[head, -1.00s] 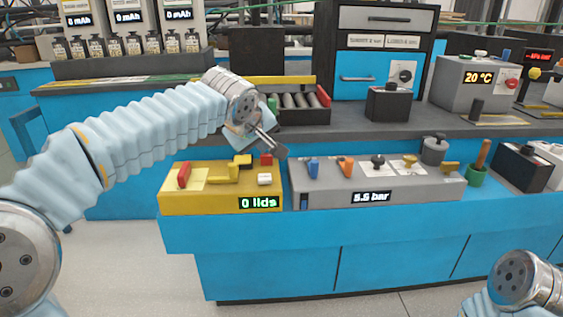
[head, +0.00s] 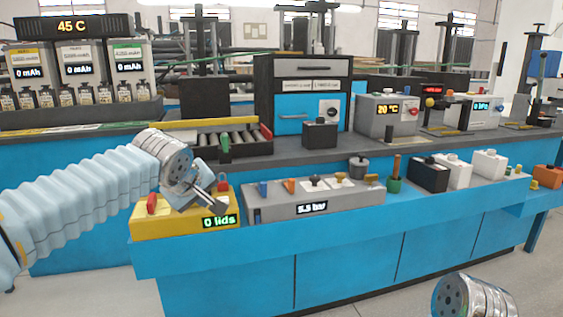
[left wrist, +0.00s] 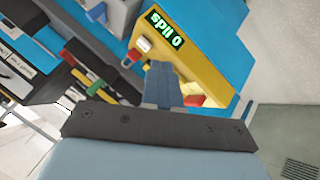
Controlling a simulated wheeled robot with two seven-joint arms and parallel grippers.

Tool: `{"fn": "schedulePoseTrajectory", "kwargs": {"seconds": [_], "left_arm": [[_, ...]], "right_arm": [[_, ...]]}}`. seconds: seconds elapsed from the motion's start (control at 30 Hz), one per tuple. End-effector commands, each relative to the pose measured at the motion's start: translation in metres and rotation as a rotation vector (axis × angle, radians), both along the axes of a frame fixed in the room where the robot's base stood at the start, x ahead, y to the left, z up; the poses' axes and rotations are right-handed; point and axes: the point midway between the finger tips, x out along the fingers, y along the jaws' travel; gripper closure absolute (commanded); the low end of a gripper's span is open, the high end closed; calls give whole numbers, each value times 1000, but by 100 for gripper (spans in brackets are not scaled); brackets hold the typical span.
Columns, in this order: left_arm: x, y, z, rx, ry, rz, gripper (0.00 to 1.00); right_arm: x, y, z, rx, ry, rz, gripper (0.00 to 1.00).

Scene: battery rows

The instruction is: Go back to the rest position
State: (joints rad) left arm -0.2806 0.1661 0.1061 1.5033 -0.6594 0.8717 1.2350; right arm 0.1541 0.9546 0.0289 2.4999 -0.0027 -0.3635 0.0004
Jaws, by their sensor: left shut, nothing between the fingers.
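My left gripper (head: 216,200) is shut and empty. In the head view it hangs in front of the yellow box (head: 170,224) with the "0 lids" display and hides part of it. In the left wrist view the shut fingers (left wrist: 163,85) show against the same yellow box (left wrist: 205,62); I cannot tell whether they touch it. My right arm shows only as a round metal joint at the bottom right of the head view; its gripper is out of frame.
The grey box (head: 350,204) reading 5.5 bar stands to the right of the yellow one on the blue bench (head: 230,264). A roller tray (head: 262,150) and a black box (head: 320,135) stand behind. The floor (head: 80,295) in front is clear.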

Motion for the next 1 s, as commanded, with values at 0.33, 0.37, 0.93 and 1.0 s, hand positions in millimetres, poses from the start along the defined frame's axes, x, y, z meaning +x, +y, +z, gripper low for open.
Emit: {"fn": "schedulePoseTrajectory", "kwargs": {"seconds": [0.33,0.37,0.93,1.0], "left_arm": [[13,-19,-67,29,75,-108,100],[14,-21,-75,32,85,-123,100],[-67,-71,-403,-21,391,-532,100],[-106,-73,-451,-42,436,-574,100]], "right_arm": [[1,0,0,0,-3,-1,57],[1,0,0,0,-3,-1,57],[1,0,0,0,-3,-1,57],[1,0,0,0,-3,-1,57]]}}
